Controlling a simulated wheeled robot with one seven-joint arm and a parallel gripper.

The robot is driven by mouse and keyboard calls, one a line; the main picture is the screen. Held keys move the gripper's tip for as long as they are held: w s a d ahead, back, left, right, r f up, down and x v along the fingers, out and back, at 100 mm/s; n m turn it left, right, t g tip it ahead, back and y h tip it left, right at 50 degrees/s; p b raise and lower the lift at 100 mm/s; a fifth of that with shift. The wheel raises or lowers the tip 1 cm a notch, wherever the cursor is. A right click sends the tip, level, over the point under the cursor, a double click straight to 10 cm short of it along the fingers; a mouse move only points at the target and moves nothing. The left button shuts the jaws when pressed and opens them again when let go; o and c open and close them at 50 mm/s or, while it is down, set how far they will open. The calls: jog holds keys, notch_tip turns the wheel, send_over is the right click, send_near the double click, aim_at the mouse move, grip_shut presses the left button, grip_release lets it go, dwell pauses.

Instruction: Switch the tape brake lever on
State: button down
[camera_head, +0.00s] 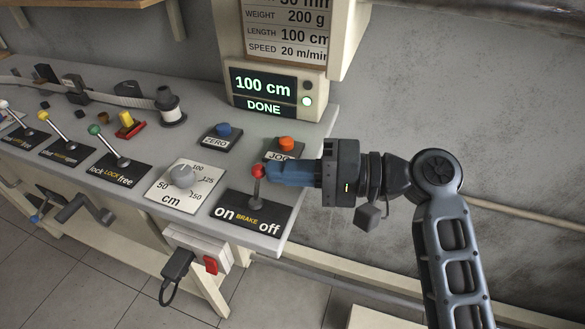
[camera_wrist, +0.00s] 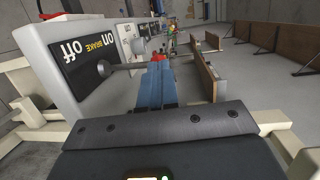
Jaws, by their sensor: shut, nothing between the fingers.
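The brake lever (camera_head: 257,186) has a red knob and a grey stem. It stands near upright on a black plate (camera_head: 235,213) marked "on" at left, "BRAKE" in the middle and "off" at right. My gripper (camera_head: 270,173) is shut, with its blue fingers just right of the red knob, touching or almost touching it. In the wrist view, the lever (camera_wrist: 125,67) reaches from the plate (camera_wrist: 82,52) to the tips of my gripper (camera_wrist: 158,66). The red knob shows just past the fingertips there. Nothing is held between the fingers.
The orange JOG button (camera_head: 286,143) sits close behind my fingers, and the blue ZERO button (camera_head: 223,129) is behind left. The cm dial (camera_head: 183,176) is left of the brake plate. A display (camera_head: 263,88) reads "100 cm" and "DONE". The bench's right edge is under my gripper.

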jog(key=w+a+r+h+p, duration=0.1)
jog(key=w+a+p, duration=0.1)
jog(key=a+p, duration=0.2)
jog(key=shift+a+r, duration=0.25)
jog(key=shift+a, duration=0.7)
jog(key=shift+w, duration=0.1)
